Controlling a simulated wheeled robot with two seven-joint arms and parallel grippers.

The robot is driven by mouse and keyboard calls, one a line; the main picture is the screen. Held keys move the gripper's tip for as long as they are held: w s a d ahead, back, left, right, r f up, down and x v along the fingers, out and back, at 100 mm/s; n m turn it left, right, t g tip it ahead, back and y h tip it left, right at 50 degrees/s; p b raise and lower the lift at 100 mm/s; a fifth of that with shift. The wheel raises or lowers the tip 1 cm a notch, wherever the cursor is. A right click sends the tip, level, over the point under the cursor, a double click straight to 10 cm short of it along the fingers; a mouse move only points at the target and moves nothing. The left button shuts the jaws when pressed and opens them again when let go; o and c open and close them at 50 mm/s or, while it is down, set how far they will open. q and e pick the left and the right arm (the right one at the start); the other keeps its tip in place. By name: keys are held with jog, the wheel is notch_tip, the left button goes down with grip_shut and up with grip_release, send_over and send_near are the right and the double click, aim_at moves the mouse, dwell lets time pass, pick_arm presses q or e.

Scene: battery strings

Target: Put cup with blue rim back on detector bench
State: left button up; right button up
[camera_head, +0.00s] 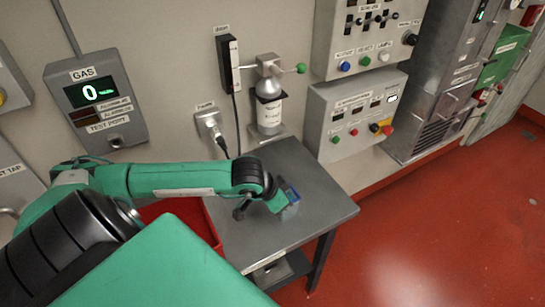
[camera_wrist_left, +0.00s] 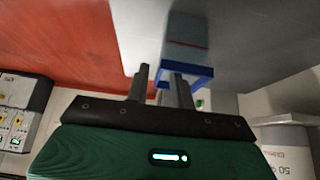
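The cup with the blue rim (camera_head: 291,197) is at my left gripper (camera_head: 268,207), over the grey bench top (camera_head: 325,200) in the head view. In the left wrist view the cup (camera_wrist_left: 188,35) is grey with a thin red line, and its blue rim faces my gripper. The two fingers of my left gripper (camera_wrist_left: 160,85) are a little apart at the rim's left side, and some blue shows between them. I cannot tell whether they pinch the cup wall, or whether the cup's base touches the bench. My right gripper is not in view.
A white bottle (camera_head: 269,107) in a wall holder stands behind the bench. A red container (camera_head: 170,210) lies left of the bench, partly hidden by my arm. Control boxes (camera_head: 355,112) hang on the wall at the right. The bench top right of the cup is clear.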

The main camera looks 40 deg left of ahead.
pick_arm(q)
jog(key=b+v, duration=0.2)
jog(key=v, duration=0.7)
jog(key=shift+r, duration=0.15)
jog(key=shift+s, duration=0.1)
dwell(0.4)
